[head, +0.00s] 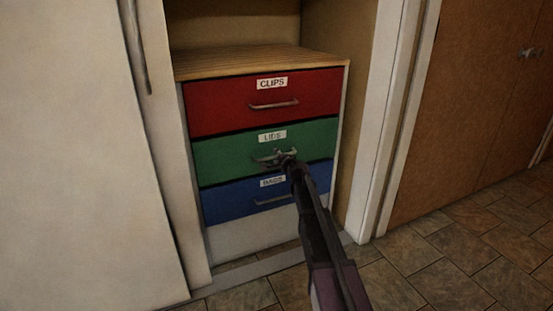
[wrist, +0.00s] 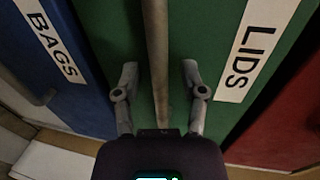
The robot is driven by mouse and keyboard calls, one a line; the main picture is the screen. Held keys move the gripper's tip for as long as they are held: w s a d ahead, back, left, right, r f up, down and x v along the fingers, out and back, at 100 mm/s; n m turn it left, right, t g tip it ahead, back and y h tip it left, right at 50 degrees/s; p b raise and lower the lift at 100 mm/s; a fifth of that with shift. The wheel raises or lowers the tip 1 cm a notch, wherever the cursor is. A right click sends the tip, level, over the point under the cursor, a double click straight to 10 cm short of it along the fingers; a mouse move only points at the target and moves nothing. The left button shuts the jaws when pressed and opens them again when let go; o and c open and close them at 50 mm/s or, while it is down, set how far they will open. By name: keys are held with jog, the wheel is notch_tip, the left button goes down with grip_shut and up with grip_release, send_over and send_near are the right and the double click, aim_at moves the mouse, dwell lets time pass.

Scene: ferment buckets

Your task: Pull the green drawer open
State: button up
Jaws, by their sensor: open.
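The green drawer (head: 226,156) labelled LIDS is the middle one of a three-drawer cabinet in the head view, and it looks shut, level with its neighbours. It also fills the middle of the wrist view (wrist: 210,50). Its grey bar handle (wrist: 157,50) runs between the two fingers of my gripper (wrist: 160,82) in the wrist view. The fingers are open, one on each side of the handle. I cannot tell whether either touches it. In the head view my gripper (head: 275,157) is at the green drawer's front and hides most of the handle.
The red CLIPS drawer (head: 220,98) is above and the blue BAGS drawer (head: 228,203) below, both with bar handles. The cabinet stands in a recess between a pale door panel (head: 70,150) and a white frame (head: 397,120). Tiled floor (head: 440,255) lies open at right.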

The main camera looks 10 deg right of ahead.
grip_shut()
jog(key=shift+s, duration=0.1)
dwell(0.3)
